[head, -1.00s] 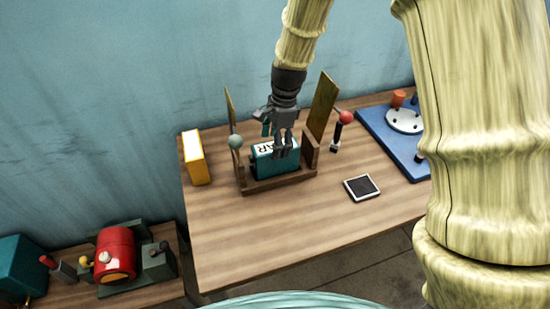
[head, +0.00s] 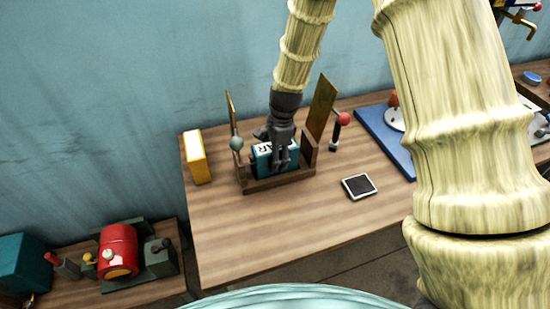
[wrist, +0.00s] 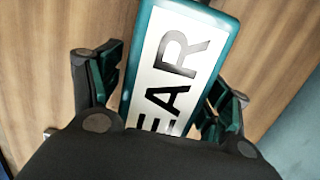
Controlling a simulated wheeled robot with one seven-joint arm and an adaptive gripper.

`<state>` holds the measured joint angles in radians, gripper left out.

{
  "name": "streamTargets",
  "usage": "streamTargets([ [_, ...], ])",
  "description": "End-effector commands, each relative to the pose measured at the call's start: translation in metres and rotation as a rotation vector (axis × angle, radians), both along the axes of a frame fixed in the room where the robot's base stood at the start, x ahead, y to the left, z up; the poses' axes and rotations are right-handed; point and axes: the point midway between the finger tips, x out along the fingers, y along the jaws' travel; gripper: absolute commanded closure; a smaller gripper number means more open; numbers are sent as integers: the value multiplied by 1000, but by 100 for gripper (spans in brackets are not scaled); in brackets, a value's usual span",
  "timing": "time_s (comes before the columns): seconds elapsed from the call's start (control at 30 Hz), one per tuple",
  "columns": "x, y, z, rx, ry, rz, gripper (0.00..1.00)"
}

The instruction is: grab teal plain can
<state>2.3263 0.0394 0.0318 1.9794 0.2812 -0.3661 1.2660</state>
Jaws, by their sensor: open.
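In the wrist view my open gripper (wrist: 165,98) has one green-padded finger on each side of the can. I cannot tell whether either finger touches it.
Two upright boards (head: 322,108) flank the cradle, with a green-knobbed lever (head: 236,143) at left and a red-knobbed lever (head: 343,119) at right. A yellow box (head: 195,157) stands left. A dark pad (head: 358,186) lies right. The front tabletop is clear.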

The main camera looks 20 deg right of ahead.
Motion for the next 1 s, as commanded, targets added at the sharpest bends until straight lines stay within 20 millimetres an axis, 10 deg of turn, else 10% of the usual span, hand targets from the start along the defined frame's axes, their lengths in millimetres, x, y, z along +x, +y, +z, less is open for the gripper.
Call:
streamTargets([
  [0.13, 0, 0, 0, 0, 0, 0, 27],
  [0.53, 0, 0, 1, 0, -1, 0, 98],
  [1.0, 1, 0, 10, 0, -2, 0, 98],
])
